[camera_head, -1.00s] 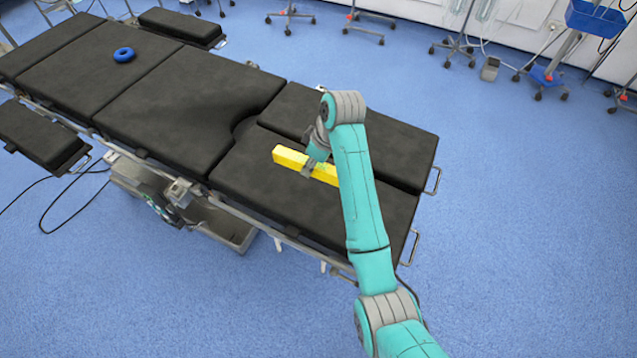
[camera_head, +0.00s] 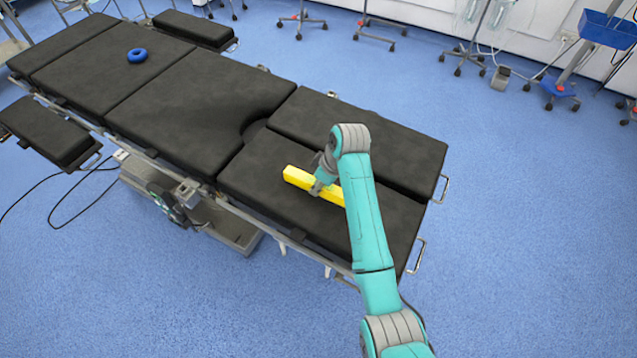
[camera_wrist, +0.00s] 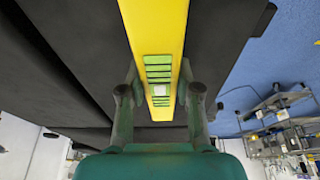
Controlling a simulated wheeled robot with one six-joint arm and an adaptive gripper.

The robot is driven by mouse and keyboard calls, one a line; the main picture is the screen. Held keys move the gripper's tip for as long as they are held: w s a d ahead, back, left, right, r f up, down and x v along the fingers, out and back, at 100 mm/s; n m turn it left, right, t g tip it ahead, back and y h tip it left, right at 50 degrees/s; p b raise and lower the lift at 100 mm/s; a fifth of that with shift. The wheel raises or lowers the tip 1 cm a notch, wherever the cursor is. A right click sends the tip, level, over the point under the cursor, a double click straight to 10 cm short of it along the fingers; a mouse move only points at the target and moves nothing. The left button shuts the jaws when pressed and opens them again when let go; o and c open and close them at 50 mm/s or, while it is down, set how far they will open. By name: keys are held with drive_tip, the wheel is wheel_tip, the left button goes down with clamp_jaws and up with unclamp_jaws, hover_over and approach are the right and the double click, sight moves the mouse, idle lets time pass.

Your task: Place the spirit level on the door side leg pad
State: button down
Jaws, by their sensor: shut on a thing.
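The yellow spirit level (camera_head: 298,178) is held by my gripper (camera_head: 320,188) over the nearer of two black leg pads. In the wrist view my gripper (camera_wrist: 160,92) has a finger on each side of the level (camera_wrist: 155,30), around its green window. The level lies roughly along the nearer leg pad (camera_head: 262,200). I cannot tell whether it touches the pad. The farther leg pad (camera_head: 400,150) is empty. My arm hides the level's right end in the head view. No door shows, so I cannot tell which pad is on the door side.
A blue ring (camera_head: 137,55) lies on the far-left table section. Metal rails (camera_head: 416,256) stick out at the pads' right end. Blue floor (camera_head: 530,220) is open to the right. Wheeled stands (camera_head: 470,40) stand along the back wall.

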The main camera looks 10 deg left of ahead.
drive_tip(key=shift+f, duration=0.45)
drive_tip(key=c, duration=0.8)
unclamp_jaws()
drive_tip(key=shift+r, duration=0.5)
drive_tip(key=v, duration=1.2)
drive_tip(key=shift+s, duration=0.1)
